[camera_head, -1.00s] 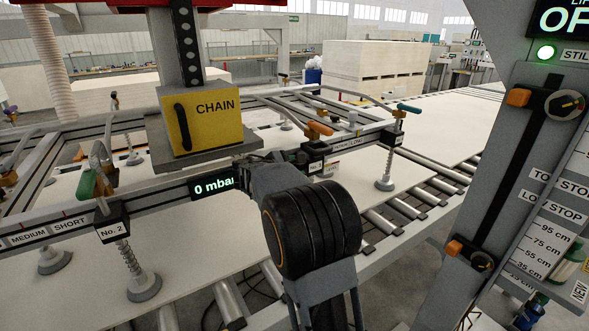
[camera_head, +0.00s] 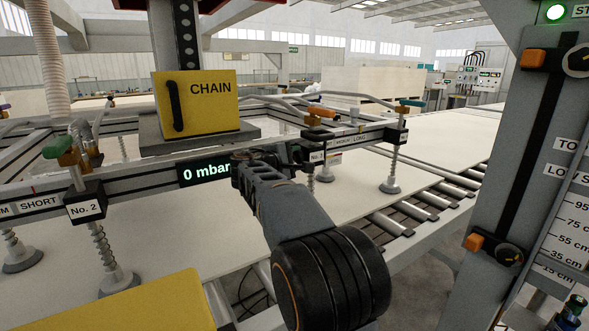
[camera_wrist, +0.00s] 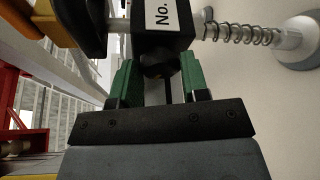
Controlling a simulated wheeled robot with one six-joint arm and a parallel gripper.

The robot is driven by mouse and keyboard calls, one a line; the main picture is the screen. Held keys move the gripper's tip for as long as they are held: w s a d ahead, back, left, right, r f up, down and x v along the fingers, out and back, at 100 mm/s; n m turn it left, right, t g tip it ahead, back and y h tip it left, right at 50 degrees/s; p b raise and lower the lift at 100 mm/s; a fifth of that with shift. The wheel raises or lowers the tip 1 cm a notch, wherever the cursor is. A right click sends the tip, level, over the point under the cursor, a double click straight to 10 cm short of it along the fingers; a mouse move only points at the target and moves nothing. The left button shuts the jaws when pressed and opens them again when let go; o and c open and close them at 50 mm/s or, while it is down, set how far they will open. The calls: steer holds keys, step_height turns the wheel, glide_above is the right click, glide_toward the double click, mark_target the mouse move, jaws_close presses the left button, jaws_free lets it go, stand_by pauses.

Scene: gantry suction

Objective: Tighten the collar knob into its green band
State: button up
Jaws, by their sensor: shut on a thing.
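A black collar block (camera_wrist: 165,28) with a white "No." label fills the top of the wrist view; its number is cut off. The gripper is shut on the knob. In the head view my gripper (camera_head: 292,158) reaches the labelled collar block (camera_head: 316,157) on the front beam, right of the "0 mbar" display (camera_head: 206,172). The knob is hidden there by my arm, and I cannot make out a green band on it.
Another collar block, "No. 2" (camera_head: 85,208), and a yellow CHAIN box (camera_head: 197,102) stand to the left. A spring suction cup (camera_wrist: 300,42) hangs beside the gripped block. A grey post (camera_head: 500,170) with orange-handled collars stands on the right.

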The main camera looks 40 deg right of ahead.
stand_by(0.3)
steer(key=o, duration=0.9)
steer(key=shift+a, duration=0.1)
steer(key=v, duration=1.3)
steer(key=shift+s+a, duration=0.15)
steer(key=shift+a, duration=0.1)
